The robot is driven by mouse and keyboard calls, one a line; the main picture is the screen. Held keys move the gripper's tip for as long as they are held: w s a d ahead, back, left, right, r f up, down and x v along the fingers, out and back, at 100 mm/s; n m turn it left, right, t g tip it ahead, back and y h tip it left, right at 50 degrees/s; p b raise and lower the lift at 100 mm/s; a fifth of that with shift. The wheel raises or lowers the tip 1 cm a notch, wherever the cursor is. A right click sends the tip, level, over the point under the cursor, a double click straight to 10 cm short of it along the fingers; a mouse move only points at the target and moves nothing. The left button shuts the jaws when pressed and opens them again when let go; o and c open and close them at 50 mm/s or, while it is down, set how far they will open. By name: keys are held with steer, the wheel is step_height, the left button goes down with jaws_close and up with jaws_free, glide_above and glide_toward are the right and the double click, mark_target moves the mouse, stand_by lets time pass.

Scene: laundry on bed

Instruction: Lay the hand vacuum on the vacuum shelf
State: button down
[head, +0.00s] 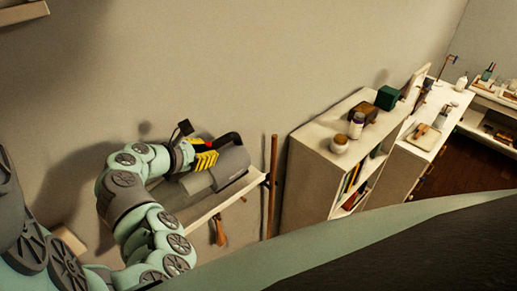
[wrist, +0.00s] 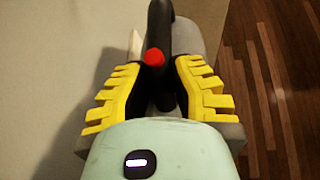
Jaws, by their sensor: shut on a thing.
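The hand vacuum (head: 232,164) is a grey body with a black handle and a red button. It lies lengthwise over the white wall shelf (head: 228,200), at or just above its surface; I cannot tell whether it rests on it. My gripper (head: 207,158), with yellow ribbed fingers, is shut on the vacuum's black handle. In the wrist view, the fingers of my gripper (wrist: 160,75) close on both sides of the black handle of the hand vacuum (wrist: 160,30). Part of the shelf is hidden behind the vacuum and my arm.
A brown pole (head: 272,185) stands at the shelf's right end. A brown tool (head: 218,232) hangs below the shelf. A white bookcase (head: 307,175) with jars and boxes on top stands to the right. The plain wall is behind the shelf.

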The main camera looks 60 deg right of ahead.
steer(key=shift+w+d+r, duration=0.1)
steer(key=shift+w+d, duration=0.1)
steer(key=shift+w, duration=0.1)
steer(key=shift+w+f+b, duration=0.2)
steer(key=shift+f+b, duration=0.6)
steer(key=shift+f, duration=0.5)
steer(key=c, duration=1.2)
jaws_free()
steer(key=o, duration=0.3)
steer(key=shift+a+f, duration=0.15)
